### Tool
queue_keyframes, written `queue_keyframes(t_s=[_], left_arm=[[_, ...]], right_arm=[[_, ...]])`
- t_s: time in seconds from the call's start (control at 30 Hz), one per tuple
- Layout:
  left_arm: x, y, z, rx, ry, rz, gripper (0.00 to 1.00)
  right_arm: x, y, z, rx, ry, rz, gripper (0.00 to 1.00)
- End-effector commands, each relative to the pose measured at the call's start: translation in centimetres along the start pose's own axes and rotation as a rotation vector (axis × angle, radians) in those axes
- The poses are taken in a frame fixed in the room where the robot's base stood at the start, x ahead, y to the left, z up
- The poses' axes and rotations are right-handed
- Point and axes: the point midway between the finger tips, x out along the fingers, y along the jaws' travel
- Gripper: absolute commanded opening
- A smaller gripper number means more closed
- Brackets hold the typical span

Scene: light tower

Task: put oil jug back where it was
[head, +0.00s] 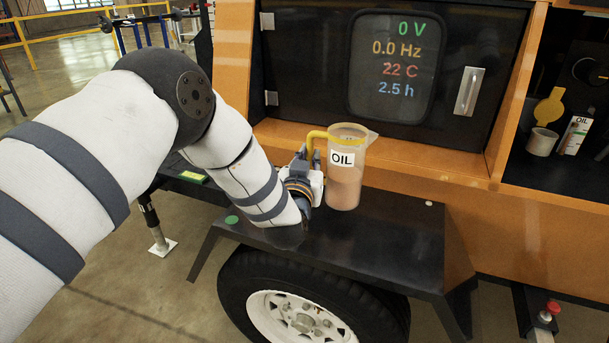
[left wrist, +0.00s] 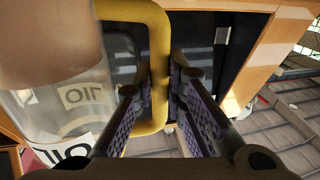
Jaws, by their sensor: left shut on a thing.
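The oil jug (head: 345,180) is a clear jug with a white OIL label, a yellow handle and a brownish content. It is upright at the black fender ledge (head: 400,232); I cannot tell whether its base touches the ledge. My left gripper (head: 311,172) is at the jug's left side, shut on its yellow handle. In the left wrist view the handle (left wrist: 160,65) runs between the two fingers (left wrist: 163,100), and the jug's body (left wrist: 60,90) fills the left side. My right gripper is in neither view.
Behind the jug is a closed black door (head: 300,60) with a display and a silver handle (head: 469,91). A wheel (head: 305,310) is below the ledge.

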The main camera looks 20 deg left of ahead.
Motion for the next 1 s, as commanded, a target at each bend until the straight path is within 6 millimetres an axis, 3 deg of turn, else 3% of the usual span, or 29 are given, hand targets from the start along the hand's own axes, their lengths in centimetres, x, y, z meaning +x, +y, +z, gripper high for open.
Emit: queue_keyframes(t_s=[0.17, 0.33, 0.7, 0.73, 0.8, 1.0], left_arm=[[0.2, -1.2, 1.2, -0.002, 0.005, -0.003, 0.0], [0.2, -1.4, 4.5, -0.001, 0.001, 0.0, 0.0], [0.3, -1.3, 4.7, -0.002, 0.006, 0.0, 0.0], [0.2, -1.3, 4.8, -0.001, 0.003, 0.0, 0.19], [0.2, -1.3, 4.7, -0.001, 0.004, 0.0, 0.32], [0.2, -1.3, 4.7, -0.001, 0.004, 0.0, 0.32]], right_arm=[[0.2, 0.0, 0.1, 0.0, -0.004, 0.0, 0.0], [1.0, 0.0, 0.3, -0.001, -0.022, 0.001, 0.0], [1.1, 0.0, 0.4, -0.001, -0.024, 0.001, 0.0], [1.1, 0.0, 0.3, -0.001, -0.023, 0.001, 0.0], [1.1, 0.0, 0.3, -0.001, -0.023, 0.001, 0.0], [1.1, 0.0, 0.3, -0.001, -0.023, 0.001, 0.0]])
